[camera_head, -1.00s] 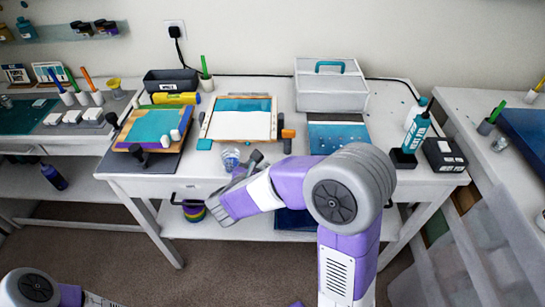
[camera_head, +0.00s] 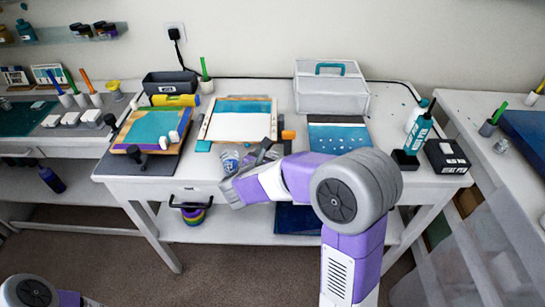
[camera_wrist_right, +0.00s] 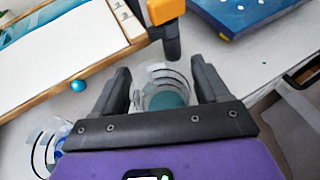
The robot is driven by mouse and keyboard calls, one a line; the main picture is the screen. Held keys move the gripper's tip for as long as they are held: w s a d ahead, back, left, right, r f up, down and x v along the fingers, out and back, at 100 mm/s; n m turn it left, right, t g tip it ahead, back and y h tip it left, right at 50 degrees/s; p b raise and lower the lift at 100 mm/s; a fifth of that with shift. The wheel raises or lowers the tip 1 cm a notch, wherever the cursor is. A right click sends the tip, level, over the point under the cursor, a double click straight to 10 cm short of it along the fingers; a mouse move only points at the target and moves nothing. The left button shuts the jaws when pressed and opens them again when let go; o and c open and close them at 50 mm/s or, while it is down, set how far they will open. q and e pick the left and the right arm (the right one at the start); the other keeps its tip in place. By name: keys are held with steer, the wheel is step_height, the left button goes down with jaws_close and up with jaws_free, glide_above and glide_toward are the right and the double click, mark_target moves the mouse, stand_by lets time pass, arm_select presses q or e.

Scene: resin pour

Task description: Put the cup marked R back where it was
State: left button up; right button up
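My right gripper (camera_head: 264,152) is at the front edge of the middle table, below the wood-framed tray. In the right wrist view, its two dark fingers (camera_wrist_right: 162,88) stand apart on either side of a clear cup (camera_wrist_right: 165,99) with teal in it. I cannot tell whether the fingers touch the cup. A second clear cup (camera_wrist_right: 42,152), with dark marks and some blue, is at the lower left of that view, outside the fingers. In the head view, a clear cup (camera_head: 230,160) stands left of the fingers. No letter R is readable. My left gripper is out of view.
The wood-framed tray (camera_head: 205,133) lies behind the gripper, with an orange-handled tool (camera_head: 288,135) at its right. A blue panel (camera_head: 340,138) lies farther right. A small teal ball (camera_wrist_right: 78,86) is near the tray's edge. A black box (camera_head: 446,156) and bottles stand at the right end.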

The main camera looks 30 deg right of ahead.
steer(key=shift+o, duration=1.3)
steer(key=shift+r, duration=0.15)
steer(key=shift+s+a+r, duration=0.1)
steer(key=shift+a+r, duration=0.15)
steer(key=p+v, duration=0.3)
steer(key=v, duration=0.8)
steer(key=s+a+f+m+g+y, duration=0.2)
steer(key=s+a+f+m+y, duration=0.2)
steer(key=f+m, duration=0.5)
steer(key=s+a+f+m+g+y, duration=0.2)
steer(key=s+f+m+y, duration=0.4)
steer(key=f, duration=1)
steer(key=s+a+f+m+g+y, duration=0.3)
steer(key=s+a+f+m+y, duration=0.2)
steer(key=f+m, duration=0.7)
steer(key=shift+s+a+f+m, duration=0.35)
steer(key=shift+s+f+m, duration=0.05)
steer(key=shift+s+m, duration=0.15)
